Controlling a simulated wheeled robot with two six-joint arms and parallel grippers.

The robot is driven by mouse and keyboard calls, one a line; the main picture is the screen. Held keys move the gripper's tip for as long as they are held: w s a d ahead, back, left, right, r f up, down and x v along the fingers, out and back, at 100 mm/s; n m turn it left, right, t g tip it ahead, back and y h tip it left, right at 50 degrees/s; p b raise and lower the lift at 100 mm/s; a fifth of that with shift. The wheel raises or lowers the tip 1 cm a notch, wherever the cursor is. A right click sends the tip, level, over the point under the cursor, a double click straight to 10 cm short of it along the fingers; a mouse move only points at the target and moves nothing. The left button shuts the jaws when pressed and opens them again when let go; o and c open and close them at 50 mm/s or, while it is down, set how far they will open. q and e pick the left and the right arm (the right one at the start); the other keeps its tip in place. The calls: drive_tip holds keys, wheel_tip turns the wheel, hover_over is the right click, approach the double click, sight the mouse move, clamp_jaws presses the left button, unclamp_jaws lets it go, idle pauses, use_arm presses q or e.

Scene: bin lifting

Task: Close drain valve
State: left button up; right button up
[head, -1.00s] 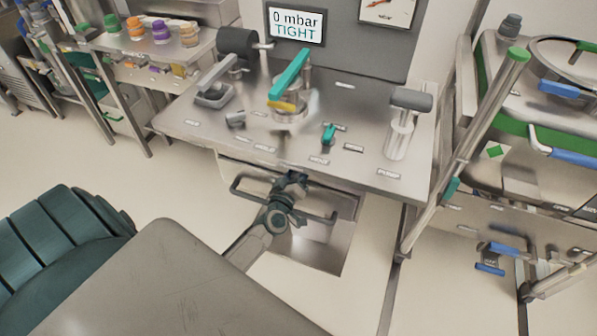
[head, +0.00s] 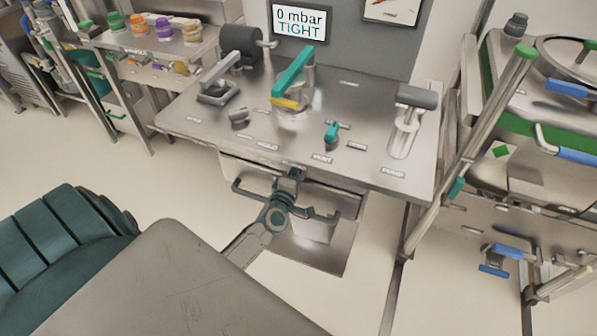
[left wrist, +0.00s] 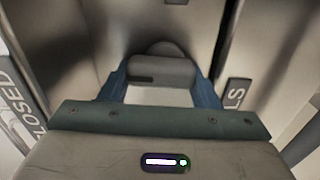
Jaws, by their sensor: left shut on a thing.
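My left gripper (head: 289,174) is at the front of the bench, just below its edge. In the left wrist view its two blue fingers (left wrist: 162,78) are shut around a grey rounded handle (left wrist: 160,70), which has a dark slot. A partly hidden label ending in "LS" (left wrist: 236,93) is to the right. I cannot read any "drain" label, so I cannot tell whether this handle is the drain valve. My right gripper is not in view.
The steel bench (head: 205,115) carries a large turquoise-handled lever (head: 295,72), a small turquoise valve (head: 332,132) by a "VENT" label, and a grey-topped pump lever (head: 416,97). A screen (head: 299,23) reads "0 mbar TIGHT". A dark bar (head: 325,216) runs below the bench front.

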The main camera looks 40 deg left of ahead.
use_arm(q)
drive_tip(key=shift+f+n, duration=0.1)
drive_tip(key=shift+n, duration=0.3)
drive_tip(key=o, duration=1)
drive_tip(key=b+v, duration=0.1)
drive_tip(key=v, duration=1)
